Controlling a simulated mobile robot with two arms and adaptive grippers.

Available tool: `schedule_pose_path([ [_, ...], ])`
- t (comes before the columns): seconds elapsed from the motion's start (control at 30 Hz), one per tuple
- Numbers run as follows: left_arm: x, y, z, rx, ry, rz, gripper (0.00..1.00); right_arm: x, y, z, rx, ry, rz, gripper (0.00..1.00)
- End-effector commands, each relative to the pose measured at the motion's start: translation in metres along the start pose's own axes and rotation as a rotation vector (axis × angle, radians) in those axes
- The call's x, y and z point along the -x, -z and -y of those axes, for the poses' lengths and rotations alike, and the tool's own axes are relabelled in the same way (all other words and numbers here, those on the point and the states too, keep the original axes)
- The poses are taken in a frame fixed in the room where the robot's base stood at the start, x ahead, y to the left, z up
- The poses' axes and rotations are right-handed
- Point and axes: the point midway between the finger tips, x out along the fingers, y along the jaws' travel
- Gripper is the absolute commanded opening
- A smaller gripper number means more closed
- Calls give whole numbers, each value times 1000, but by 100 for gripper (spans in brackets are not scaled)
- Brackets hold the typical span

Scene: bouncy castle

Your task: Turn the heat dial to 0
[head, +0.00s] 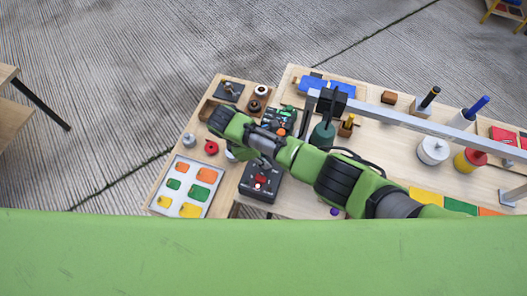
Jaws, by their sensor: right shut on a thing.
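A dark control box (258,190) with a red part on its face stands at the front of the left wooden table. My right arm, green and black, reaches in from the lower right and bends over the table. My right gripper (264,164) points down at the far part of this box. It is shut on what appears to be the heat dial, which the gripper and wrist hide. The dial's marks and setting cannot be read. My left gripper is not in view.
A grey tray (165,202) with green, orange and yellow pieces lies left of the box. A red ring (211,147) lies behind it. A dark panel (287,115) with coloured knobs stands behind my wrist. White cylinders (433,151) and a metal bar (400,118) are at right.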

Motion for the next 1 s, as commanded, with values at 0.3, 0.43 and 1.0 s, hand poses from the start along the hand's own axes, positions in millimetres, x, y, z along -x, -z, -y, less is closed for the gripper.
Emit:
schedule_pose_path([
  [0.3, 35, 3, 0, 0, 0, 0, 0, 4, -2, 4, 276, -114, -1, 1],
  [0.43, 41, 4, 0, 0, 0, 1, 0, 2, -2, 5, 376, -155, -1, 1],
  [1.0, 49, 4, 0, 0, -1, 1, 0, 0, -2, 6, 616, -256, -2, 1],
])
